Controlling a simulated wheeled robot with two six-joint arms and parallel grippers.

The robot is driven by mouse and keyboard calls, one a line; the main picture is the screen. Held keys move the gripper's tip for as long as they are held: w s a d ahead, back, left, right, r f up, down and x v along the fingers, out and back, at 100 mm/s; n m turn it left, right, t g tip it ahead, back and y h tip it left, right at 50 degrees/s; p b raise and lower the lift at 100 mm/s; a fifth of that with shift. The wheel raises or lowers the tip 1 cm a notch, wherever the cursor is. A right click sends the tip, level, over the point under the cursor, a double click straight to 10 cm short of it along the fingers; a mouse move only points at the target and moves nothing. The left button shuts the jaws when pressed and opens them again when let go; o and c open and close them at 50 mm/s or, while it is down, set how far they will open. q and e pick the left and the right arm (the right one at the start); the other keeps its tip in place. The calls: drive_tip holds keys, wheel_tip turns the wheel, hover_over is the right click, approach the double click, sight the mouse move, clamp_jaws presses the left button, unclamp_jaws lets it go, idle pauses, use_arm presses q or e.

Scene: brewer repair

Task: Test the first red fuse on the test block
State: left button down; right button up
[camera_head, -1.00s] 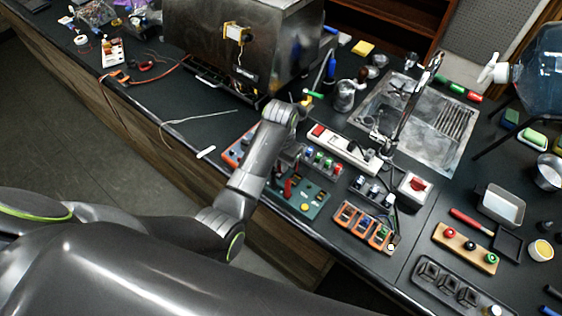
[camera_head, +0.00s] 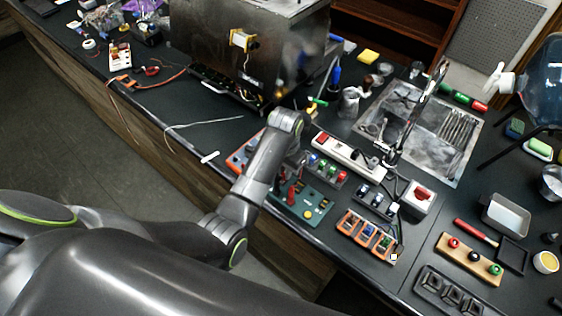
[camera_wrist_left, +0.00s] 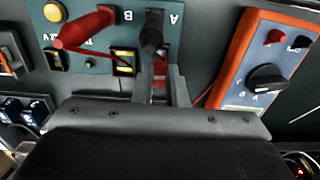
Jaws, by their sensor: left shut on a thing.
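The green test block (camera_head: 314,207) lies near the counter's front edge, partly hidden by my left arm. In the left wrist view it also shows (camera_wrist_left: 195,38), with the letters A and B, a yellow button (camera_wrist_left: 54,11), a red lever-like clip (camera_wrist_left: 84,29) and a black one (camera_wrist_left: 152,32). My left gripper (camera_wrist_left: 163,82) is shut on a small red piece, seemingly the red fuse (camera_wrist_left: 160,66), at the block beside the black clip. Whether the fuse is fully seated cannot be told. My right gripper is not in view.
An orange-edged meter with a black dial (camera_wrist_left: 267,78) lies right beside the block in the wrist view. A rack of coloured fuses (camera_head: 327,171), a white power strip (camera_head: 347,154) and an orange tray (camera_head: 366,236) stand close by. The sink (camera_head: 430,130) is behind.

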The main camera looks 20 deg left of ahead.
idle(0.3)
use_arm(q)
drive_tip(key=c, duration=1.4)
unclamp_jaws()
drive_tip(key=shift+o, duration=0.2)
drive_tip(key=shift+w+r, duration=0.1)
